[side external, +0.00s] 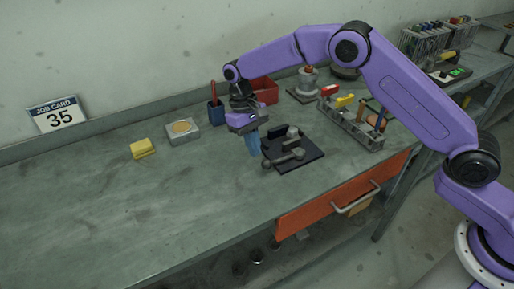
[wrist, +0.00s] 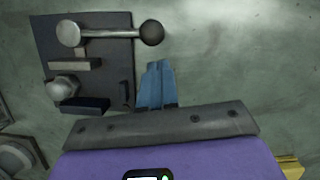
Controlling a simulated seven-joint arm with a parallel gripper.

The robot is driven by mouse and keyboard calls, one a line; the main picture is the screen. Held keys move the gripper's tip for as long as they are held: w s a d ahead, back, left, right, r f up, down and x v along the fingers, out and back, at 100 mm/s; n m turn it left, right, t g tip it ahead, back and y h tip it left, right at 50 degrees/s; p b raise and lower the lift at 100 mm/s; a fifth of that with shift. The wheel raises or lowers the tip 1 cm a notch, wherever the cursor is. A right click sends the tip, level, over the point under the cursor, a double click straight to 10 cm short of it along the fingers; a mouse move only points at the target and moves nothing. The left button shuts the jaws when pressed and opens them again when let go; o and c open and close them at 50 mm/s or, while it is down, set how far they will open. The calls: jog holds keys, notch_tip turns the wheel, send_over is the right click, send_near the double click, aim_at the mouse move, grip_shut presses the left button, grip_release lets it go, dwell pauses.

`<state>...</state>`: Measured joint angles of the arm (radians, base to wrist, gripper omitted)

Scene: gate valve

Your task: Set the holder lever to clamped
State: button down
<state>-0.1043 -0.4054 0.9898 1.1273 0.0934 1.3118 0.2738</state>
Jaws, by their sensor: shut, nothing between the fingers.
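The holder is a dark square plate (side external: 304,160) on the bench with grey fittings on it. Its lever (side external: 284,159) is a bar with a rounded knob. In the wrist view the lever (wrist: 110,33) lies across the plate (wrist: 107,65), with a pale round hub at its left and a dark ball knob (wrist: 151,32) past the plate's right edge. My gripper (side external: 254,150) has blue fingers, shut and empty, just left of the plate in the side view. In the wrist view my fingertips (wrist: 158,68) are below the ball knob, apart from it in the picture.
A tool rack (side external: 352,124) stands right of the plate. A red bin (side external: 263,90), a dark blue cup (side external: 216,112), a small grey box (side external: 183,131) and a yellow block (side external: 143,148) stand toward the wall. The bench's left and front areas are clear.

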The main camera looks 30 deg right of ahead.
aim_at(262, 164)
jog(key=shift+s+d+f, duration=0.1)
jog(key=shift+s+d, duration=0.05)
jog(key=shift+s, duration=0.5)
jog(key=shift+s, duration=0.15)
jog(key=shift+s+a+n+h, duration=0.15)
jog(key=shift+s+n+h, duration=0.05)
jog(key=shift+s+n, duration=0.4)
jog(key=shift+s+a+n+h, duration=0.15)
jog(key=shift+s+n+h, duration=0.05)
jog(key=shift+s+n, duration=0.35)
jog(key=s+n, duration=0.2)
jog(key=s+d+n+t+h, duration=0.1)
jog(key=s+n, duration=0.3)
jog(key=shift+s+d, duration=0.15)
jog(key=shift+s+d+n+t+h, duration=0.3)
jog(key=shift+s+d+n+t, duration=0.3)
jog(key=shift+s+n, duration=0.5)
jog(key=shift+s+d+n, duration=0.45)
jog(key=shift+d+n, duration=0.15)
jog(key=shift+n, duration=0.35)
jog(key=shift+d, duration=0.1)
jog(key=shift+s+d, duration=0.1)
